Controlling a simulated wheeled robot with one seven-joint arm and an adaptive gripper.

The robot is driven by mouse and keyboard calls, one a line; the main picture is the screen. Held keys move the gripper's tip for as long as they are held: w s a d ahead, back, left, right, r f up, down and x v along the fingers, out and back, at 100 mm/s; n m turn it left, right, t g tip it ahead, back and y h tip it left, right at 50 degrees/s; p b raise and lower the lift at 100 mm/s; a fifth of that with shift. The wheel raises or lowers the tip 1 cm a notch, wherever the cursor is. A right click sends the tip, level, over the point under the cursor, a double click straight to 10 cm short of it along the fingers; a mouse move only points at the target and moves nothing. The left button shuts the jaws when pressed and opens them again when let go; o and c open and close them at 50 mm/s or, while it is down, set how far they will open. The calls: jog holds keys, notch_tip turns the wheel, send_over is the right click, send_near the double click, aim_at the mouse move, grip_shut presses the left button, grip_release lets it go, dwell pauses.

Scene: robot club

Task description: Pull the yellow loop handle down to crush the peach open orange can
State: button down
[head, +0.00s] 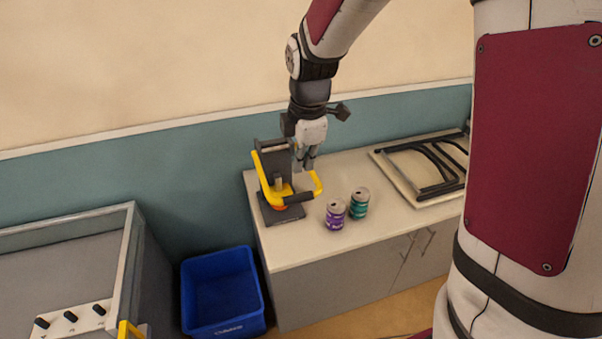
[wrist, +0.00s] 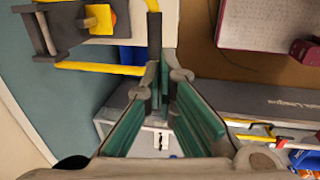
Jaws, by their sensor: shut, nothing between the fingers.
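The dark can crusher (head: 275,175) stands at the left end of the counter. Its yellow loop handle (head: 268,190) is low, with the black grip bar (head: 298,197) out in front. In the wrist view the handle's yellow arm (wrist: 105,68) and grip bar (wrist: 154,38) are at the upper left. A sliver of the orange can (head: 280,207) shows low in the crusher; an orange patch (wrist: 92,21) shows in the wrist view, partly covered by a yellow part. My gripper (head: 305,168) is shut and empty, just above and behind the grip bar; contact cannot be told.
A purple can (head: 335,215) and a teal can (head: 359,203) stand on the counter (head: 300,246) right of the crusher. A black rack (head: 435,165) lies farther right. A blue bin (head: 222,290) is on the floor, beside a glass-walled case (head: 128,250) at left.

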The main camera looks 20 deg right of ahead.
jog(key=s+r+m+t+b, duration=0.1)
jog(key=s+r+m, duration=0.5)
jog(key=s+m, duration=0.3)
jog(key=s+d+r+m+t+b, duration=0.1)
jog(key=s+r+m+t, duration=0.1)
jog(key=s+r+m, duration=0.4)
jog(key=s+m, duration=0.3)
jog(key=s, duration=0.2)
jog(key=shift+s+d+r+t, duration=0.2)
jog(key=shift+s+r+t, duration=0.1)
jog(key=shift+s, duration=0.1)
